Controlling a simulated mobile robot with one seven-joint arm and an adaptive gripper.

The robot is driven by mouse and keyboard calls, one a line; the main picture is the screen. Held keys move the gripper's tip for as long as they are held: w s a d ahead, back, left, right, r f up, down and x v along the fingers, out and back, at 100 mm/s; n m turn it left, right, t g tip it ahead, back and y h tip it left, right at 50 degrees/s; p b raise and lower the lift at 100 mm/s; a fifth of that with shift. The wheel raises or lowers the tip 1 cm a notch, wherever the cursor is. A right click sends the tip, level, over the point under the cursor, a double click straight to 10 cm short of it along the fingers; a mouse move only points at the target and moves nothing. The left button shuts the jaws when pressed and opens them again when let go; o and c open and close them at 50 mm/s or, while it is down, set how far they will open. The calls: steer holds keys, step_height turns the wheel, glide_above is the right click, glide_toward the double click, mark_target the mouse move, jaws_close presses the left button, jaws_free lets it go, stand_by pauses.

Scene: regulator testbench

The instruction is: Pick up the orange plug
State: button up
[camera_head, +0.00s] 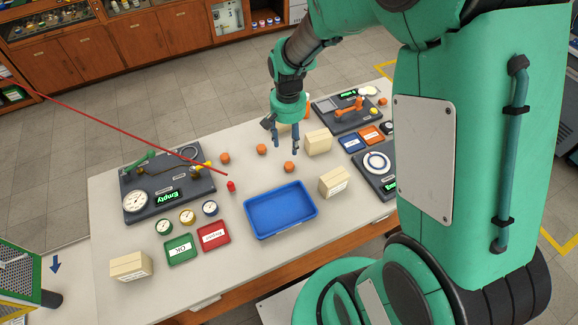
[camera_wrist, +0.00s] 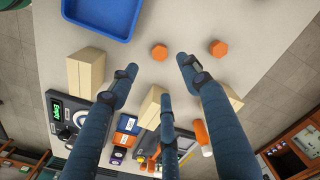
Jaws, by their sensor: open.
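Several small orange plugs lie loose on the white table. One plug (camera_head: 289,167) is just behind the blue tray, another plug (camera_head: 261,149) is farther back, and a third plug (camera_head: 224,158) is to the left. My gripper (camera_head: 286,150) is open and empty above the table, with its fingers pointing down, near the plug behind the tray. In the wrist view, the fingertips (camera_wrist: 157,66) are spread, with one plug (camera_wrist: 159,52) just beyond the gap between them. A second plug (camera_wrist: 218,48) is to the right of the fingers.
The blue tray (camera_head: 281,211) is empty. Beige boxes (camera_head: 317,141) stand to the right, near my gripper. A red cylinder (camera_head: 231,186) stands left of the tray. A testbench with a gauge and "Empty" display (camera_head: 168,197) is at left. Green (camera_head: 181,250) and red (camera_head: 214,236) trays are in front.

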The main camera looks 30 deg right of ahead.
steer(key=b, duration=0.2)
glide_above(289, 165)
steer(key=shift+a+f, duration=0.15)
steer(key=shift+f, duration=4.15)
steer(key=shift+f, duration=0.15)
steer(key=shift+d+f+b, duration=0.2)
steer(key=shift+f+b, duration=0.45)
steer(key=shift+f, duration=1.85)
steer(key=c, duration=1)
